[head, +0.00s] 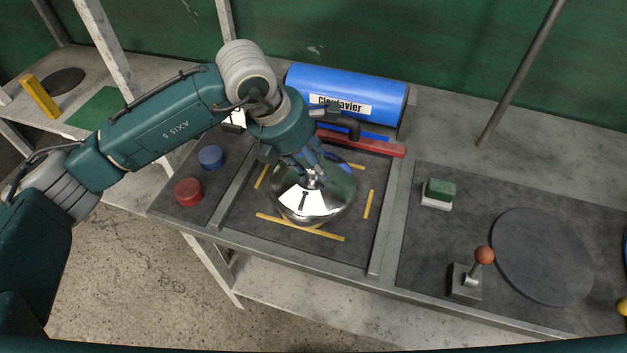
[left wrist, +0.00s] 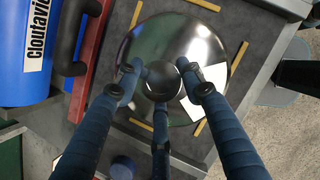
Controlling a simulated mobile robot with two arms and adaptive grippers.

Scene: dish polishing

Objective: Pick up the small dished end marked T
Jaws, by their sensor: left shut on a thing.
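The small dished end (head: 325,207) is a shiny mirror-like dome with a dark T-shaped mark on its front. It lies within yellow corner strips on a dark mat (head: 345,250). My left gripper (head: 312,180) comes down over its top. In the left wrist view the dished end (left wrist: 205,45) fills the middle, and my left gripper (left wrist: 162,82) has its blue fingers closed around a dark round knob (left wrist: 163,78) at its centre. The fingers partly hide the dome. I cannot tell whether its rim touches the mat. My right gripper is in neither view.
A blue cylinder labelled "cloutavier" (head: 350,85) and a red bar (head: 365,143) stand behind. Blue (head: 211,157) and red (head: 188,191) discs lie left. On the right are a green-white block (head: 439,193), an orange-knobbed lever (head: 470,275) and a grey disc (head: 543,257). Raised metal strips flank the mat.

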